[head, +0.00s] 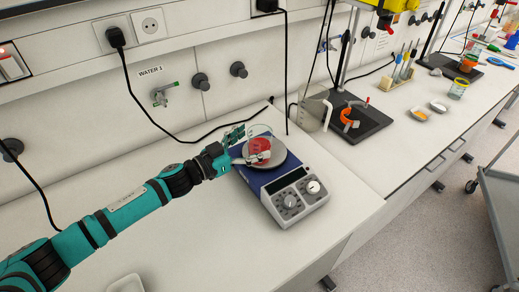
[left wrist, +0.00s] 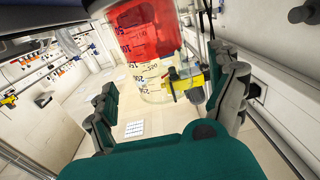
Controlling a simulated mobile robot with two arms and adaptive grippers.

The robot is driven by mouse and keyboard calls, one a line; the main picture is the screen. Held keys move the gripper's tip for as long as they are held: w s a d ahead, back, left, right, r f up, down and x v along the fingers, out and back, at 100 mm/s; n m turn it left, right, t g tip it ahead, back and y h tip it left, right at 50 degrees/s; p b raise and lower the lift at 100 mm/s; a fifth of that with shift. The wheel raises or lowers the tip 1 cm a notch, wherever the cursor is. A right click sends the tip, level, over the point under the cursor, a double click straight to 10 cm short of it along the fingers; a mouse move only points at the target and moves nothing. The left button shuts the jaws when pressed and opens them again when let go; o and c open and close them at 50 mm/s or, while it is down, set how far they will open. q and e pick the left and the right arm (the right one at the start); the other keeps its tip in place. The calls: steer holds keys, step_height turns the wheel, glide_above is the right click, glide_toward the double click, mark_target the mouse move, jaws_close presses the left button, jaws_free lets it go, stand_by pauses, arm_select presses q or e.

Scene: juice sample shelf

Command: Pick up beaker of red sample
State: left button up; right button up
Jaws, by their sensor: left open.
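A clear beaker of red sample (head: 259,151) stands on the round pan of the blue scale (head: 290,196). In the left wrist view, the beaker (left wrist: 145,32) shows its red contents and printed volume marks at the top of the picture. My left gripper (head: 243,148) reaches in from the left, at the beaker. Its fingers are open, one to each side of the beaker, and partly cover it in the head view. In the wrist view the fingers (left wrist: 166,95) are spread apart; I cannot tell whether either touches the glass. My right gripper is out of view.
A hotplate stirrer stand (head: 357,122) with an orange item is right of the scale, beside a large clear beaker (head: 313,112). A water tap (head: 164,94) is on the wall, and black cables hang behind. The bench front left of the scale is mostly clear.

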mark_target(269, 134)
arm_select(q)
steer(key=x, duration=0.3)
steer(key=shift+w+d+f+b, duration=0.1)
steer(key=shift+w+f+b, duration=0.1)
steer(key=shift+b, duration=0.2)
steer(key=shift+s+r, duration=0.15)
steer(key=shift+c, duration=1.6)
steer(key=c, duration=1.1)
